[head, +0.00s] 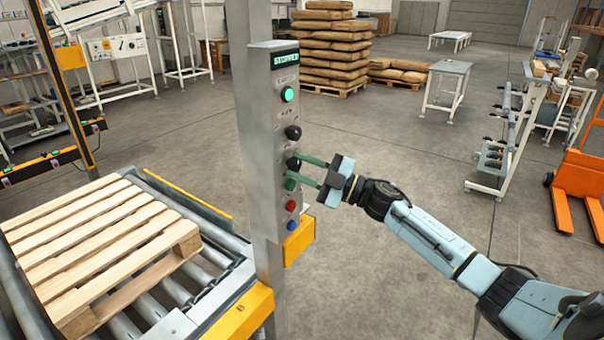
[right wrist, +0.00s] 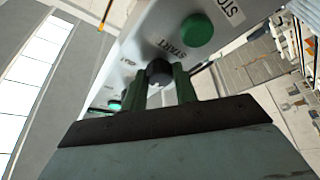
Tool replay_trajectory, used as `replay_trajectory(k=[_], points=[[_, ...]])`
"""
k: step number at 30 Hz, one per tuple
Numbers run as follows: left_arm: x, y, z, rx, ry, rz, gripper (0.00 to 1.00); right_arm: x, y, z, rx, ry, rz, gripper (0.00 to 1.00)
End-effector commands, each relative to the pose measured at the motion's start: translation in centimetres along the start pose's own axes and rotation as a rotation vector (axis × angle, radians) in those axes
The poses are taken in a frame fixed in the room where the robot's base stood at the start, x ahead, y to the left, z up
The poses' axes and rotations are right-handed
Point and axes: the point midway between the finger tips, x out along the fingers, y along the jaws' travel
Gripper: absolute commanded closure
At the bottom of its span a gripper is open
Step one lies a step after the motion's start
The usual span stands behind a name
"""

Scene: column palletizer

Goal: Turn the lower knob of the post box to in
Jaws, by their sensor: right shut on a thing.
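The grey post box (head: 262,150) stands upright on a metal post, with a lit display reading STOPPED. Its upper black knob (head: 293,132) sits above the lower black knob (head: 293,164). My right gripper (head: 300,169) reaches in from the right, its green fingers at the lower knob. In the right wrist view the dark knob (right wrist: 159,71) sits between the two fingers (right wrist: 160,85), which are shut on it. The fingers partly hide the knob, and I cannot read which way it points. My left gripper is not in view.
A green button (head: 290,185), a red button (head: 291,205) and a blue button (head: 291,225) lie close below the lower knob. A green lamp (head: 288,94) is above the knobs. A wooden pallet (head: 100,240) rests on rollers at left. Open floor lies behind my right arm.

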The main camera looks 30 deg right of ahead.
Motion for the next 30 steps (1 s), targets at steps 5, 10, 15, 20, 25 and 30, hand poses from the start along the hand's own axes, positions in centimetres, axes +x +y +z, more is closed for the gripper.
replay_trajectory(k=[5, 10, 15, 20, 25, 30], points=[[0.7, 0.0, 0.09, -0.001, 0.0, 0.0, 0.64, -0.03, 0.17, 0.05, -0.159, 0.005, -0.065, 0.94], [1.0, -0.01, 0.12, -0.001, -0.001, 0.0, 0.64, -0.01, 0.28, 0.01, -0.296, 0.01, -0.121, 0.94], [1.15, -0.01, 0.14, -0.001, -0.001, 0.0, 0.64, 0.0, 0.36, -0.02, -0.411, 0.013, -0.169, 0.94], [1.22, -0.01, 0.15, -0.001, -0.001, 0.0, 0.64, 0.03, 0.38, -0.04, -0.492, 0.016, -0.202, 0.94], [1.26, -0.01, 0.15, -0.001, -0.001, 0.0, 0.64, 0.04, 0.42, -0.07, -0.546, 0.018, -0.223, 0.94], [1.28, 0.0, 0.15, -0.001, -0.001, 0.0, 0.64, 0.07, 0.41, -0.09, -0.573, 0.019, -0.234, 0.94]])
